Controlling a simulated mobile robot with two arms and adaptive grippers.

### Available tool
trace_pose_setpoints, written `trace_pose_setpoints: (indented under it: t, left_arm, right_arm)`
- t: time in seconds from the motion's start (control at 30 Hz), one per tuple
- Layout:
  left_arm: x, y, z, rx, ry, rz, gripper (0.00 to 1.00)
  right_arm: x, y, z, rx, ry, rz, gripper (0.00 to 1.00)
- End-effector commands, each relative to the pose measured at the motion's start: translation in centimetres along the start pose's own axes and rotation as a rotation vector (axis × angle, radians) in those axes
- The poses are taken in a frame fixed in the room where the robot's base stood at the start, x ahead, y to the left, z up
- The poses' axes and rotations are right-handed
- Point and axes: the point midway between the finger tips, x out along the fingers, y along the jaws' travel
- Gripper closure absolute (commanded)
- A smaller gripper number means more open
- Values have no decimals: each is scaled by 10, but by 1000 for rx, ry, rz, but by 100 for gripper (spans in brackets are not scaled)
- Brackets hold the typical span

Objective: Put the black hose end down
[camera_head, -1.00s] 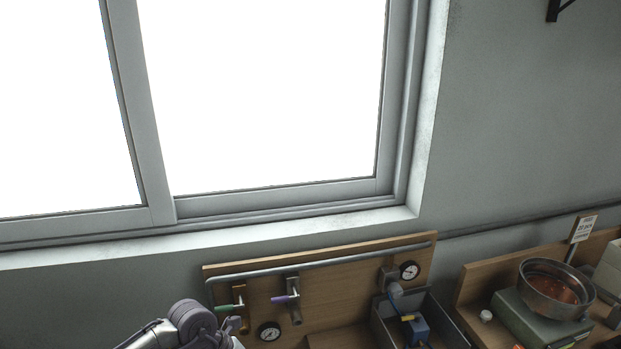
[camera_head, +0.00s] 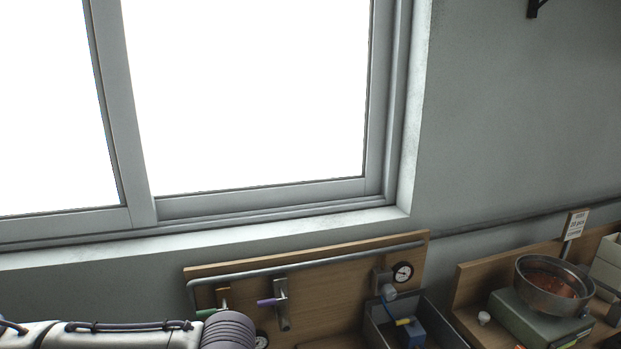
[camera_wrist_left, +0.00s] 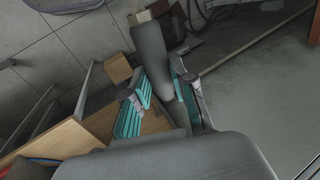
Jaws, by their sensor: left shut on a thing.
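My left gripper (camera_wrist_left: 163,78) shows in the left wrist view, its teal-padded fingers on either side of a dark grey, rounded piece, which I take to be the black hose end (camera_wrist_left: 150,45). The gripper is shut on it, and the piece sticks out beyond the fingertips. Below it in that view are the floor and the edge of a wooden surface; it appears to be held in the air. In the head view only my left arm shows at the bottom left; its gripper is out of frame. My right gripper is in neither view.
A grey bin (camera_head: 377,326) holds a blue part. A metal bowl (camera_head: 552,287) stands at the right. A wooden bench edge (camera_wrist_left: 65,142) lies lower left in the wrist view.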

Motion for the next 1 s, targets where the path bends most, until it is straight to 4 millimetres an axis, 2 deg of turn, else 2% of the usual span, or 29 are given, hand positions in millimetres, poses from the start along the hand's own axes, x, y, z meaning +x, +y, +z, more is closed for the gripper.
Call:
trace_pose_setpoints:
  t: [0.1, 0.2, 0.67, 0.87, 1.0]
  left_arm:
    - [2, -9, 3, 119, 52, 2, 100]
    - [0, -12, 3, 163, 73, 1, 100]
    - [-2, -10, 3, 177, 73, 4, 100]
    - [-31, 8, 0, 300, 129, 6, 100]
    - [-65, 28, -4, 454, 193, 6, 100]
  right_arm:
    - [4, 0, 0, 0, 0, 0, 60]
    - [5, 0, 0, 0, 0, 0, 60]
    - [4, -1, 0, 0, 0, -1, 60]
    - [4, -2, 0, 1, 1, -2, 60]
    - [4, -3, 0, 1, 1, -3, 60]
